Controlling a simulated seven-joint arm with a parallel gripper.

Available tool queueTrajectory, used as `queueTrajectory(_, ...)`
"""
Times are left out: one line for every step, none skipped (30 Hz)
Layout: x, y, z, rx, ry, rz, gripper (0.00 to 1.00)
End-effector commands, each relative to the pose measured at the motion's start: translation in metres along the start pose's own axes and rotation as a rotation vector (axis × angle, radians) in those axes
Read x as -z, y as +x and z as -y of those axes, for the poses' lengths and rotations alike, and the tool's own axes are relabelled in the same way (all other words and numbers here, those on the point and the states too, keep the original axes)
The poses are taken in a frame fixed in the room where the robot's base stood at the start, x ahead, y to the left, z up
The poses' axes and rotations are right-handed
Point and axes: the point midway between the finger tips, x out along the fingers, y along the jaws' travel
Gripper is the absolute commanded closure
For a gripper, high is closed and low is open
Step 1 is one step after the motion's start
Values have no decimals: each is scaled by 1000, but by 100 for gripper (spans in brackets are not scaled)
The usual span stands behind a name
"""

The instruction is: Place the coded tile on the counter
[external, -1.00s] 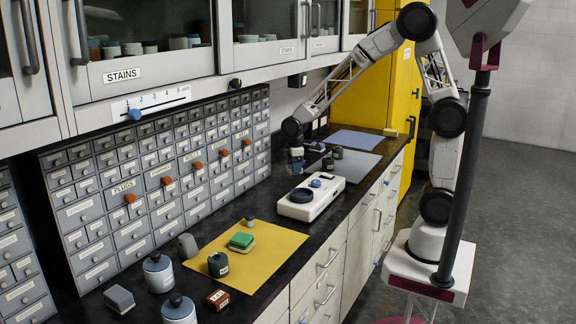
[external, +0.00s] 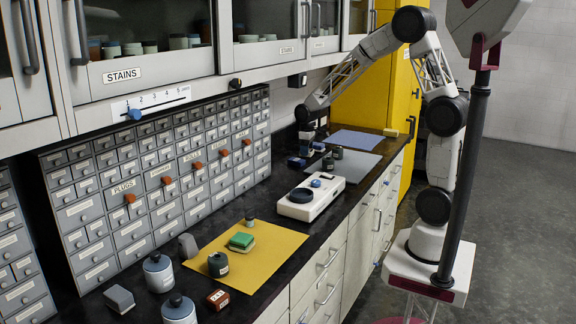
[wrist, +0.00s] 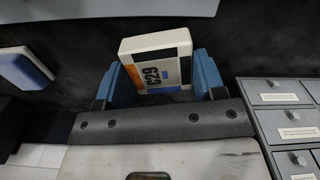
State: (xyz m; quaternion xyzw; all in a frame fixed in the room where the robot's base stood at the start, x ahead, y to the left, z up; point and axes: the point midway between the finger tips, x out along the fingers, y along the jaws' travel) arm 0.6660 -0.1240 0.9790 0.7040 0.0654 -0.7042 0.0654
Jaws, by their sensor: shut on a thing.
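My gripper (wrist: 153,78) has blue fingers and is shut on a coded tile (wrist: 155,60). The tile is white with a "C29" code and orange, black and blue marks, and it stands tilted up between the fingers. In the external view my gripper (external: 306,148) is low over the far part of the black counter (external: 262,203), near the drawer cabinet. The held tile is too small there to make out clearly. I cannot tell whether it touches the counter.
A second tile (wrist: 26,68), white with a blue edge, lies at the left of the wrist view. Small drawers (wrist: 283,122) stand close on the right. A grey mat (external: 350,166) with dark jars, a white scale (external: 322,200) and a yellow mat (external: 275,254) lie along the counter.

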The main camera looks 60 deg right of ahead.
Motion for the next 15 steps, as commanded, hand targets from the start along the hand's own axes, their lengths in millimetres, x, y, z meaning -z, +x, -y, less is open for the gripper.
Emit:
queueTrajectory(4, -3, -15, 0, 22, 0, 65)
queueTrajectory(6, -5, -23, -1, 33, -1, 65)
queueTrajectory(9, -8, -35, -1, 50, -2, 65)
queueTrajectory(11, -10, -43, -1, 61, -2, 65)
queueTrajectory(13, -12, -51, -1, 72, -2, 65)
queueTrajectory(15, -14, -62, 0, 87, -1, 65)
queueTrajectory(16, -16, -69, -1, 98, -1, 65)
queueTrajectory(18, -18, -76, 0, 107, -1, 65)
queueTrajectory(19, -20, -86, 0, 121, -1, 65)
queueTrajectory(20, -22, -92, 0, 130, -1, 65)
queueTrajectory(21, -24, -98, 0, 138, 0, 65)
queueTrajectory(22, -27, -106, 0, 148, -1, 65)
queueTrajectory(22, -28, -111, -1, 155, -1, 65)
queueTrajectory(23, -30, -115, -1, 161, -2, 65)
queueTrajectory(23, -31, -120, 0, 168, -1, 65)
